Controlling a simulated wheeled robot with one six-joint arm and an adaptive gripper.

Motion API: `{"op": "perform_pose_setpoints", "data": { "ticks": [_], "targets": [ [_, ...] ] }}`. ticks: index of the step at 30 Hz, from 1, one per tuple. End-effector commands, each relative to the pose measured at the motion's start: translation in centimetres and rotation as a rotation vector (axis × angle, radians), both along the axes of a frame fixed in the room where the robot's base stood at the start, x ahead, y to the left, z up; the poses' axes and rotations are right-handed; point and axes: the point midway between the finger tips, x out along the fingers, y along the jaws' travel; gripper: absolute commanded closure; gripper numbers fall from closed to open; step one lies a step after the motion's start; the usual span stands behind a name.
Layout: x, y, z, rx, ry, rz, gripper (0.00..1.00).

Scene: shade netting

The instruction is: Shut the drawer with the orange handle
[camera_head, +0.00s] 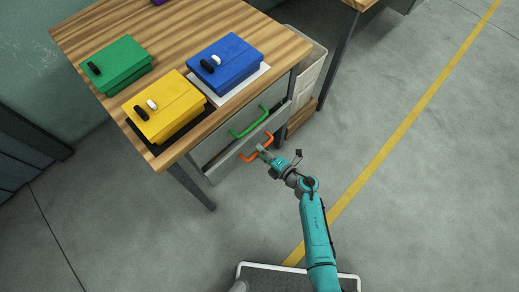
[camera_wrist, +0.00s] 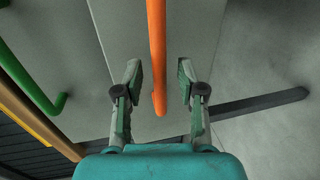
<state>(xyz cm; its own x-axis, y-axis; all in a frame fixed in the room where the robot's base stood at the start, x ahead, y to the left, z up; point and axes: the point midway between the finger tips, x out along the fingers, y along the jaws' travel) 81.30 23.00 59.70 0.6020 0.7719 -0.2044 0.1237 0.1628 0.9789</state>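The orange handle (camera_head: 256,148) is on the light grey front of the drawer (camera_head: 222,163) under the wooden table, below and to the right of the green handle (camera_head: 249,121). How far this drawer stands out is hard to tell. My gripper (camera_head: 264,152) is at the orange handle's right part. In the wrist view, the orange handle (camera_wrist: 157,50) runs down from the top edge between the two fingers of my gripper (camera_wrist: 160,80). The fingers are apart, with a gap on both sides of the bar. The green handle (camera_wrist: 42,95) shows at the left.
The wooden table (camera_head: 180,35) carries a green box (camera_head: 118,62), a yellow box (camera_head: 165,105) and a blue box (camera_head: 230,62). A dark table leg (camera_head: 193,187) stands left of the drawer. A pale bin (camera_head: 310,75) is at the right. The floor in front is clear.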

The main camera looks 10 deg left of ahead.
Motion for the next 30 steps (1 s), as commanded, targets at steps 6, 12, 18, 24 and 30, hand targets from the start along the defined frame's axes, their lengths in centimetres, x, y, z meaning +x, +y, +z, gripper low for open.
{"op": "perform_pose_setpoints", "data": {
  "ticks": [6, 12, 18, 24, 30],
  "targets": [
    [0.7, 1.0, -0.3, 0.000, 0.001, 0.000, 0.61],
    [0.8, 1.0, -0.3, 0.000, 0.001, -0.001, 0.61],
    [0.8, 1.0, -0.3, 0.000, 0.001, -0.001, 0.96],
    [0.8, 1.0, -0.3, 0.000, 0.001, -0.001, 1.00],
    [1.3, 1.7, -0.2, 0.001, 0.000, 0.001, 1.00]
  ]
}}
